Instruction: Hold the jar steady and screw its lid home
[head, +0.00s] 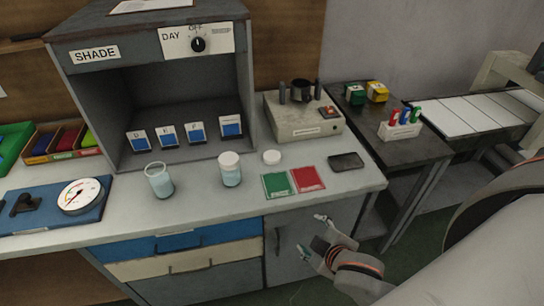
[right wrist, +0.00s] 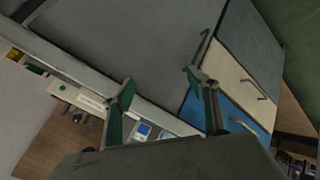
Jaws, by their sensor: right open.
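A jar with pale blue contents and a white top (head: 230,168) stands upright near the middle of the counter. A second jar (head: 160,181) with pale blue contents stands to its left and looks uncovered. A loose round white lid (head: 271,157) lies on the counter to the right of the middle jar. My right gripper (head: 313,235) is open and empty, in front of and below the counter's front edge, apart from the jars and lid. Its two fingers also show spread in the right wrist view (right wrist: 160,88). My left gripper is out of view.
Green (head: 277,185) and red (head: 308,178) cards and a dark flat device (head: 346,161) lie right of the jars. A beige machine (head: 303,122) stands behind them. A booth (head: 97,105) with several labelled cards is behind the jars. A dial gauge (head: 81,196) lies at left.

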